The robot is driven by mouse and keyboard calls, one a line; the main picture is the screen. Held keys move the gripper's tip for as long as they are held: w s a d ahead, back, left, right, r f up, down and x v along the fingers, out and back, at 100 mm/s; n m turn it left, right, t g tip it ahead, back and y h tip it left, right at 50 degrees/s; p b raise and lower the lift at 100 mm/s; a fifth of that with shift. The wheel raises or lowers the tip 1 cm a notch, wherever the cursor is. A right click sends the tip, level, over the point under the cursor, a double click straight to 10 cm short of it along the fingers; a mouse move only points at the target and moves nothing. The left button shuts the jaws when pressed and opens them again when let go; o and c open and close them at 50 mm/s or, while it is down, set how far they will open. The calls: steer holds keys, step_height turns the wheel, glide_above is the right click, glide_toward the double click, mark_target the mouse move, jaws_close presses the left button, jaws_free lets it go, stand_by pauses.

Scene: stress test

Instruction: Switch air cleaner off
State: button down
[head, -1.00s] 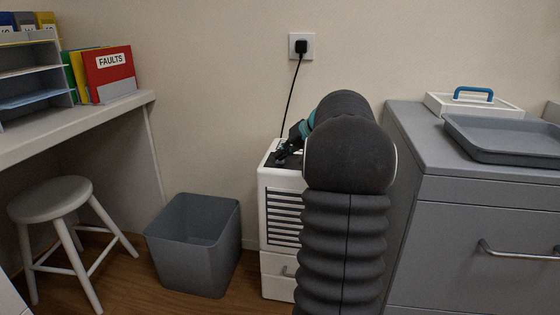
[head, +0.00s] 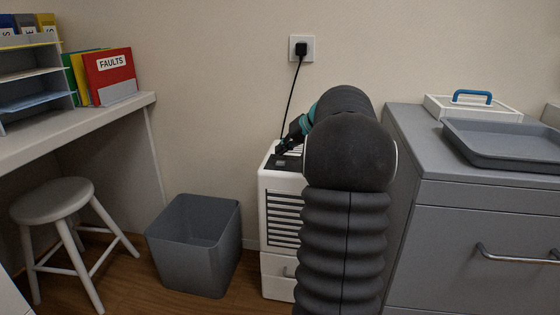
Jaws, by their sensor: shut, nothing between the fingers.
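The air cleaner (head: 282,215) is a white box with dark slats on its front and a dark panel (head: 285,162) on its top. It stands against the wall, and my arm hides its right part. A lighter patch shows on the dark panel, but its switch position is too small to tell. My gripper (head: 281,149) is shut and empty, just above the left part of the top panel. I cannot tell whether its tips touch the panel. A black cord runs from behind the air cleaner up to a plug (head: 301,48) in the wall socket.
A grey bin (head: 195,245) stands left of the air cleaner, and a grey stool (head: 55,205) is under the desk at the left. A grey cabinet (head: 470,215) with a tray (head: 505,140) on top stands to the right. Red folder (head: 110,75) on the desk.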

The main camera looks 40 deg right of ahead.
mark_target(282, 163)
steer(key=shift+r+p, duration=1.45)
steer(key=shift+r, duration=1)
